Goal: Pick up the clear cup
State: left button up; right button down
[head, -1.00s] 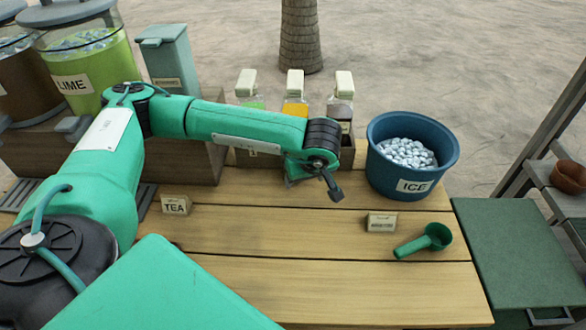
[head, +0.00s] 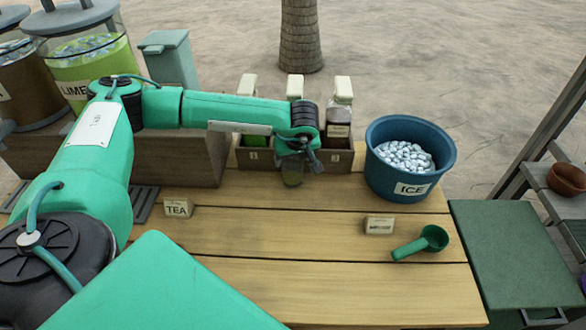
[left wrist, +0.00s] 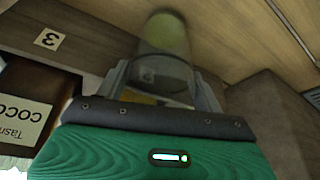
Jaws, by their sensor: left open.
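The clear cup (head: 292,176) stands on the wooden counter in front of the bottle rack, partly hidden by my left gripper (head: 301,158) in the head view. In the left wrist view the see-through cup (left wrist: 165,48) lies between the two fingers of my left gripper (left wrist: 163,80). The fingers are apart, one on each side of the cup's near part. I cannot tell whether either finger touches it. My right gripper is in neither view.
A wooden rack (head: 342,160) with bottles stands just behind the cup. A blue ice bucket (head: 378,170) is to its right. A green scoop (head: 421,243) and a TEA sign (head: 178,207) lie on the counter. The counter's front middle is clear.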

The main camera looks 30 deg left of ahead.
pick_arm(q)
jog(key=c, duration=0.9)
jog(key=shift+r, duration=0.1)
